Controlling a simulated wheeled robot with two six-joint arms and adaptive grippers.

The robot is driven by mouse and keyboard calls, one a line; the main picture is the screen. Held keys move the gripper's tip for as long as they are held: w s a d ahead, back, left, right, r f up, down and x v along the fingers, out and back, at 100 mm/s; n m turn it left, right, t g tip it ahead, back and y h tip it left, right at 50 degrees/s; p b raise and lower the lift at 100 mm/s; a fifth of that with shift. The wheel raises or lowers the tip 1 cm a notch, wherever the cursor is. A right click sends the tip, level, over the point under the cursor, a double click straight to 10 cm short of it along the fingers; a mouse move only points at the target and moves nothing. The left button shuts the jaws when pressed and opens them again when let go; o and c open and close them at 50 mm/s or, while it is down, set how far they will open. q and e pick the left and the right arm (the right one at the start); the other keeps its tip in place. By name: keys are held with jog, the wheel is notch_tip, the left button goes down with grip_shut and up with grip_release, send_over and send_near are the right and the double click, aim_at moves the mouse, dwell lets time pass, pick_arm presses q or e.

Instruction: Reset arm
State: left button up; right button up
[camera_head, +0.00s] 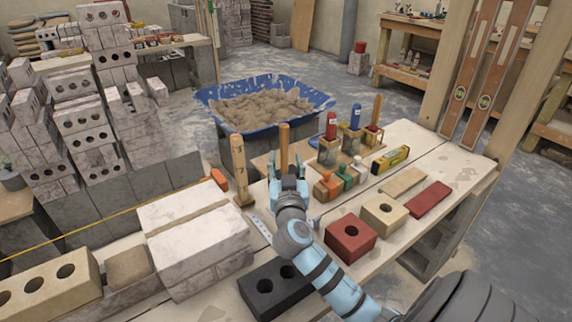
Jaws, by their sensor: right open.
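My right arm comes in from the lower right, and its gripper (288,180) is over the middle of the workbench (400,235). Its fingers point away from me and stand apart, with nothing clearly held between them. A wooden handle (284,148) rises just behind the fingers; whether they touch it I cannot tell. A second wooden handle (239,165) stands to the left of the gripper. A blue mortar tub (265,105) full of brown mortar sits beyond the bench. My left gripper is not in view.
Red (351,238), beige (383,212) and black (273,290) bricks lie near my right arm. Tools with coloured handles (355,120), small bottles (345,175) and a yellow level (390,159) stand to the right. Grey blocks (195,240) and a yellow string (100,222) are left.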

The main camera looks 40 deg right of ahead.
jog(key=shift+s+a, duration=0.35)
jog(key=shift+s, duration=0.15)
